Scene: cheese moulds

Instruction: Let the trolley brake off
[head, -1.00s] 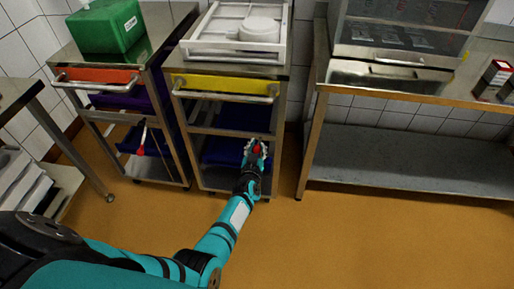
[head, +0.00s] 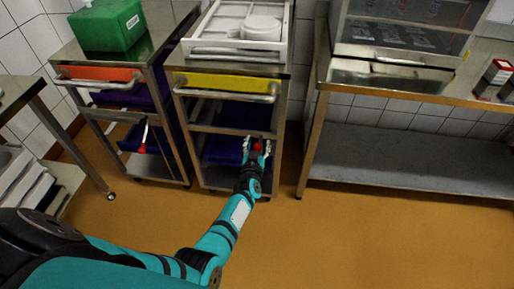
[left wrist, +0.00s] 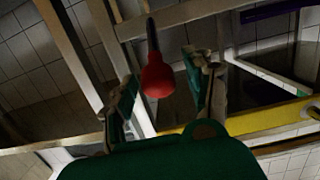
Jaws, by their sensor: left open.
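The trolley with the yellow front (head: 228,84) stands in the middle of the head view. Its brake lever ends in a red knob (head: 257,147), low at its right front. My left gripper (head: 257,143) is open, with its fingers spread on either side of the knob. In the left wrist view the red knob (left wrist: 157,78) sits between the two open fingers, with a gap to each, on a dark rod. A second trolley with an orange front (head: 97,74) stands to the left, with its own red-knobbed lever (head: 142,149). My right gripper is out of view.
A white tray with a round white mould (head: 261,28) lies on the yellow-fronted trolley. A green box (head: 106,25) stands on the other trolley. A steel table with a lower shelf (head: 400,160) is to the right. The orange-brown floor (head: 370,240) in front is clear.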

